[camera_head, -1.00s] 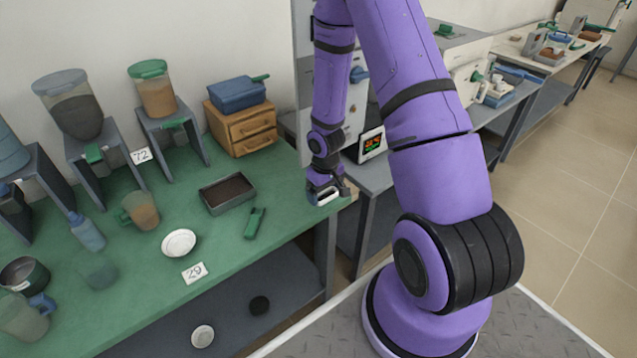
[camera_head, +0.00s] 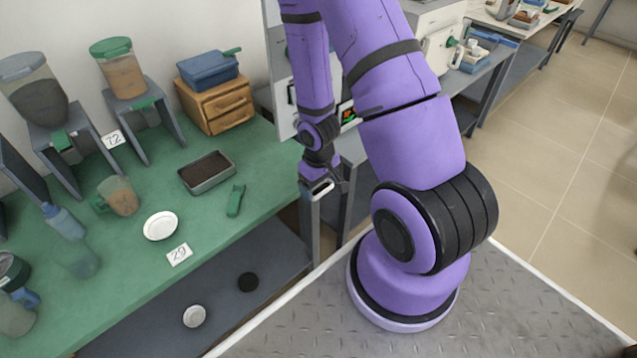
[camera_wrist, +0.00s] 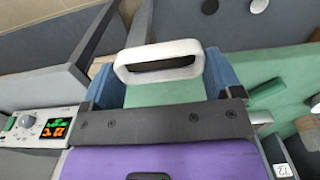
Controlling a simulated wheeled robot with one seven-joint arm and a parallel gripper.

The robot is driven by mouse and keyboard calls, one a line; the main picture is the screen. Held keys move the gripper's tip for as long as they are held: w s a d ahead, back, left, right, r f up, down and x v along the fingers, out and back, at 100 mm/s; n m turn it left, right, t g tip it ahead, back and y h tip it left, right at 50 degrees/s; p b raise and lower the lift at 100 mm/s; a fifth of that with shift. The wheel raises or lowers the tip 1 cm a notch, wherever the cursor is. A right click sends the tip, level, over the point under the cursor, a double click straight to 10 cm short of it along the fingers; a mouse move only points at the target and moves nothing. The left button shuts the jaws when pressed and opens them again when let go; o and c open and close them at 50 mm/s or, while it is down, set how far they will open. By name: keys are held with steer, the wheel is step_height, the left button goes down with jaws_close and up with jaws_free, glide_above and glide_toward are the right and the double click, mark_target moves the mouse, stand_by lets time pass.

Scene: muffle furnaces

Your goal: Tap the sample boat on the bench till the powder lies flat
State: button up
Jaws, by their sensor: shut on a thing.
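The sample boat (camera_wrist: 186,50) is a small white oval dish with dark powder (camera_wrist: 160,65) inside. In the wrist view it sits between the two blue fingers of my gripper (camera_wrist: 162,75), which is shut on it. The wrist view is too small to tell whether the powder is flat. In the head view my gripper (camera_head: 318,185) holds the boat at the right front end of the green bench (camera_head: 130,240). A green surface shows below the boat in the wrist view. I cannot tell whether the boat touches the bench.
On the bench a dark-filled tray (camera_head: 207,188), a green tool (camera_head: 236,200), a white dish (camera_head: 160,226) and a jug (camera_head: 119,195) stand left of my gripper. A wooden drawer box (camera_head: 216,105) is behind. A furnace display (camera_wrist: 57,128) shows in the wrist view.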

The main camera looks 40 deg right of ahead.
steer(key=shift+w+d+f, duration=0.35)
steer(key=shift+w+d, duration=0.4)
steer(key=shift+w, duration=1.85)
steer(key=shift+w+d+f, duration=0.3)
steer(key=shift+w+d, duration=0.4)
steer(key=shift+w, duration=1.85)
steer(key=shift+w+d+f, duration=0.35)
steer(key=shift+w+d, duration=0.4)
steer(key=shift+w, duration=1.85)
step_height(320, 180, down, 3)
steer(key=shift+f, duration=0.1)
steer(key=shift+r, duration=0.2)
steer(key=shift+c, duration=0.4)
steer(key=shift+r, duration=0.15)
